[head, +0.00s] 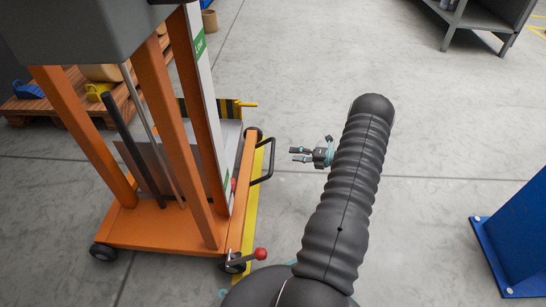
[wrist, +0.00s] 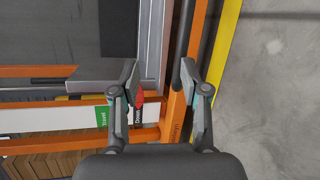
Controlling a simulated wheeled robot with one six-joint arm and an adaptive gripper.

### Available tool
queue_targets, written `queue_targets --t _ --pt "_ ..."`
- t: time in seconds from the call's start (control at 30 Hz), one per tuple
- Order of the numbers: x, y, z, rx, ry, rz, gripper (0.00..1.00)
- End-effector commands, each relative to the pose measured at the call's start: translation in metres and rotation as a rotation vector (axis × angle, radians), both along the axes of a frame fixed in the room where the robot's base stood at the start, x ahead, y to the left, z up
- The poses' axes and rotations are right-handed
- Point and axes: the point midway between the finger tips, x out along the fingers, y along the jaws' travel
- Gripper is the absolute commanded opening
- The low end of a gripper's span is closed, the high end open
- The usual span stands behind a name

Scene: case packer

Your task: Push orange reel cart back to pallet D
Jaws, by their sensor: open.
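The orange reel cart (head: 160,225) stands upright on small black wheels at the left of the head view. A black loop handle (head: 262,163) sticks out from its right side, and a lever with a red knob (head: 260,254) is at its near corner. My gripper (head: 297,155) is open and empty, just right of the handle and apart from it, fingers pointing left. In the wrist view my gripper (wrist: 160,68) is open over the cart's orange frame (wrist: 176,105), with green and red labels nearby. I cannot tell whether the handle lies between the fingers.
A wooden pallet (head: 22,108) with blue and yellow items stands behind the cart at the left; no letter on it is readable. A yellow floor line (head: 254,200) runs beside the cart. A blue frame (head: 515,235) stands at right, a grey shelf (head: 485,18) at top right.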

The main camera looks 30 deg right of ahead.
Motion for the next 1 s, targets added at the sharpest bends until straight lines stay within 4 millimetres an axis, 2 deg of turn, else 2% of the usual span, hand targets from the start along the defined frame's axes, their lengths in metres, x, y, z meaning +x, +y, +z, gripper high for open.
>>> queue_targets --t 0.03,0.1,0.23,0.37,1.0 --pt "-0.005 -0.008 -0.016 0.044 0.012 -0.039 0.45" --pt "-0.009 -0.016 -0.027 0.09 0.022 -0.08 0.45" --pt "-0.012 -0.022 -0.038 0.136 0.031 -0.117 0.45" --pt "-0.005 -0.019 -0.042 0.145 0.034 -0.123 0.45" --pt "0.086 0.035 -0.062 0.141 0.033 -0.119 0.45"
